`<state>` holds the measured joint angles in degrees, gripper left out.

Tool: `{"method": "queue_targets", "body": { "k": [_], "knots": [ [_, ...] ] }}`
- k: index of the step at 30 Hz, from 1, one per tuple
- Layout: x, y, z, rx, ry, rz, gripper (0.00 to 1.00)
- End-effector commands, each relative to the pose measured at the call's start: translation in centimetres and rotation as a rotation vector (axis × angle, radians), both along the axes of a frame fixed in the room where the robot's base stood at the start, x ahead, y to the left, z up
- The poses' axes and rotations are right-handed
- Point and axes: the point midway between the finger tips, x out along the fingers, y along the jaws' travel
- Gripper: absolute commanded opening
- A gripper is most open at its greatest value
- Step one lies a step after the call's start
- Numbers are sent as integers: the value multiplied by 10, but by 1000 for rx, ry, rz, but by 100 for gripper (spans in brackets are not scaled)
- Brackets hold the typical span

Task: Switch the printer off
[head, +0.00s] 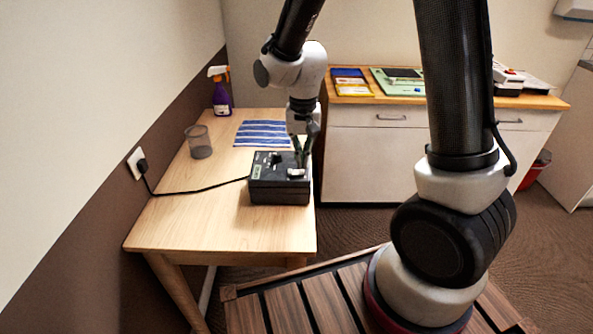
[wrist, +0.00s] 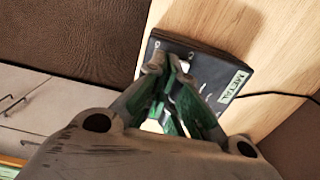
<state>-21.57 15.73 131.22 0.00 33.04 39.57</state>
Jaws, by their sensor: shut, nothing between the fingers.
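The printer appears to be the black box (head: 262,190) on the wooden table, with a black cable running to a wall socket. It also shows in the wrist view (wrist: 205,58), where a pale label reading METAL (wrist: 234,86) lies on it. My gripper (head: 302,163) points down at the right part of the box's top. Its fingers are shut and empty. In the wrist view my gripper (wrist: 163,62) covers part of the top, and the switch cannot be made out clearly. I cannot tell whether the fingertips touch the box.
The wooden table (head: 215,225) is clear in front of the box. A grey mesh cup (head: 199,142), a purple spray bottle (head: 221,95) and a blue striped cloth (head: 262,133) stand or lie behind it. The black cable (head: 205,188) crosses the table's left part to the socket (head: 137,162).

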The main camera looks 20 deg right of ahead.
Motion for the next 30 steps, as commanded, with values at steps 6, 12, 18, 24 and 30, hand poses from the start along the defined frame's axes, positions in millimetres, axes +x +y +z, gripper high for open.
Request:
{"method": "queue_targets", "body": {
  "k": [6,12,18,24,30],
  "knots": [
    [0,0,-1,0,0,0,0],
    [0,0,-5,0,0,0,0],
    [0,0,-10,0,0,0,0],
    [0,0,-16,0,0,0,0],
    [0,0,-20,-1,1,0,0]
  ]
}}
